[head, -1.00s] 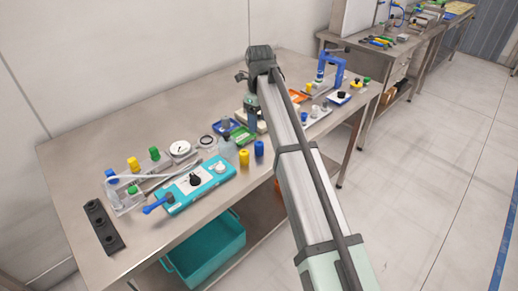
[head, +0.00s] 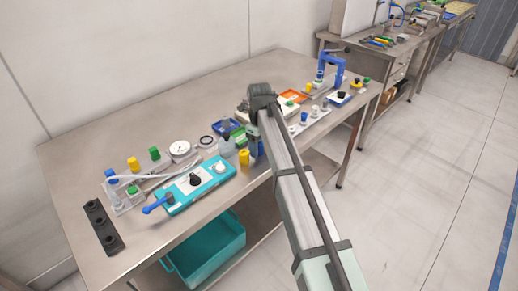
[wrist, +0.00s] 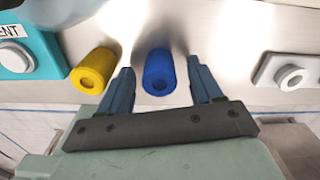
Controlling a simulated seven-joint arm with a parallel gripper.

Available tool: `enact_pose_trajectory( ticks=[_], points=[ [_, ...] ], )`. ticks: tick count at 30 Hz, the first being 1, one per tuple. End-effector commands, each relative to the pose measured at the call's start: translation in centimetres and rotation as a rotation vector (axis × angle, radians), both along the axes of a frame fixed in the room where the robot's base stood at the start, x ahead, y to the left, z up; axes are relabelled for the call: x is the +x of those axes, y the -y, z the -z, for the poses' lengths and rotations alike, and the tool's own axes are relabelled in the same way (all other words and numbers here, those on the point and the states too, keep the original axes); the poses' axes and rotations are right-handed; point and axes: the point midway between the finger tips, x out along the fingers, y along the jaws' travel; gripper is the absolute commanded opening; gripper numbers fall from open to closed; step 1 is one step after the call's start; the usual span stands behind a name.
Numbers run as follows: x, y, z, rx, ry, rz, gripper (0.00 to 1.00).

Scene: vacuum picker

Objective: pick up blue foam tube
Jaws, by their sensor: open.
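The blue foam tube (wrist: 159,72) is a short cylinder with a hole in its end, seen in the wrist view. My gripper (wrist: 160,66) is open, with one grey-blue finger on each side of the tube. Gaps show between the tube and both fingers in that view; how far down the fingers reach is hard to tell. In the head view my gripper (head: 257,150) points down at the table's front edge and hides most or all of the blue tube.
A yellow tube (head: 244,158) stands close by; it is just outside the left finger in the wrist view (wrist: 93,70). A teal control box (head: 195,186) lies to the left. A pale strip with knobs (head: 308,121) is to the right. The steel table's (head: 90,150) back is clear.

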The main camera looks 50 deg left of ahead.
Motion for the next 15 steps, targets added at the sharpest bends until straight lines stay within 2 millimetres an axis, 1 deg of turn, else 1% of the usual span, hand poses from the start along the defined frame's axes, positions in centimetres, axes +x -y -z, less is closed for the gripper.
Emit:
enact_pose_trajectory(
  ticks=[2,7,8,15],
  points=[
    [-0.01,0.0,0.33,0.0,0.0,0.0,0.65],
    [0.01,-0.01,0.31,0.0,0.001,0.0,0.65],
    [0.0,-0.01,0.31,0.0,0.001,0.0,0.63],
    [0.0,-0.01,0.29,0.0,0.0,0.0,0.4]
  ],
)
